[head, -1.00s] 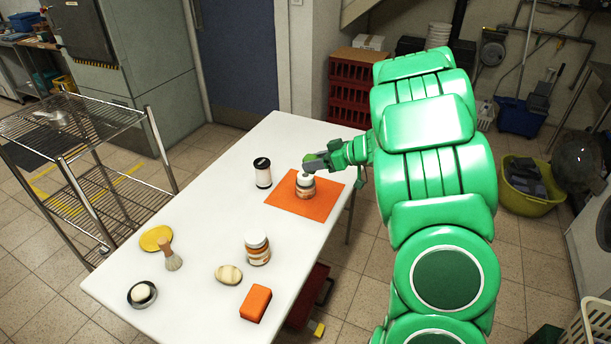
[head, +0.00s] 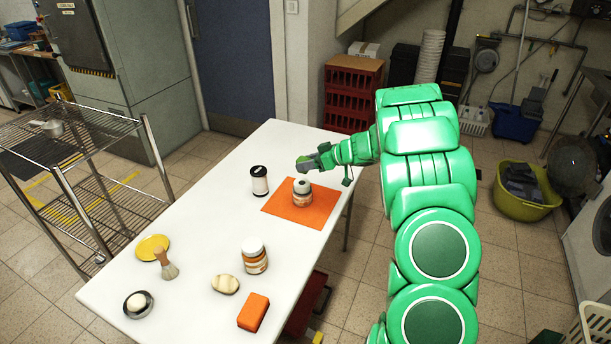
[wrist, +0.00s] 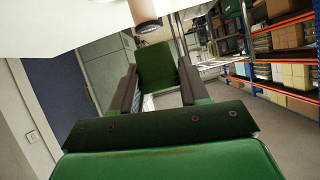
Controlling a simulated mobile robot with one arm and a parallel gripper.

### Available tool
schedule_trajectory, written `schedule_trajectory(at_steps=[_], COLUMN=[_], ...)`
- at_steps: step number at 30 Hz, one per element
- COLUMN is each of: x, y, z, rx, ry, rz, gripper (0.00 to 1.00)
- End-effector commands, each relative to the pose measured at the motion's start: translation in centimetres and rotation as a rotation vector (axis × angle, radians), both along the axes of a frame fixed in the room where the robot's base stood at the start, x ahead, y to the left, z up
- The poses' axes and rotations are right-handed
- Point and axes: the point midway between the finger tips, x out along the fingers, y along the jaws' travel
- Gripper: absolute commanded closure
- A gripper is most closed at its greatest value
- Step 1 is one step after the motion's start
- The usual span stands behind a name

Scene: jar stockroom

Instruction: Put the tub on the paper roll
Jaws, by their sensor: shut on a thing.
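My gripper (head: 306,163) reaches in from the right and hangs above the far end of the white table. In the wrist view its fingers (wrist: 157,85) are closed on a dark green, boxy thing (wrist: 155,65), which I take for the tub. A white upright cylinder with a black top, probably the paper roll (head: 259,181), stands to the left of my gripper, apart from it. A cylinder like it shows at the top of the wrist view (wrist: 144,10).
A white-topped jar (head: 302,194) stands on an orange mat (head: 325,208) below my gripper. Nearer on the table (head: 195,240) are another jar (head: 254,257), a brush (head: 167,265), a yellow disc (head: 151,247), an oval soap (head: 225,285), an orange block (head: 253,312) and a dish (head: 147,310).

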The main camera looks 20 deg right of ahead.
Motion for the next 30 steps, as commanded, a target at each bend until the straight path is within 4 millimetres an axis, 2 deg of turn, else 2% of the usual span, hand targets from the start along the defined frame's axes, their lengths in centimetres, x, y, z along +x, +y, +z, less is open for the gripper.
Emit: schedule_trajectory(at_steps=[6,15,25,30], x=[1.6,3.5,4.2,4.2], y=[-0.3,-0.7,-0.9,-0.7], z=[-2.3,-4.4,-5.3,-7.5], rx=[0.0,0.001,0.0,0.003], ry=[0.003,0.001,0.002,0.004], rz=[0.0,0.0,-0.001,0.002], gripper=[0.86,0.86,0.86,0.86])
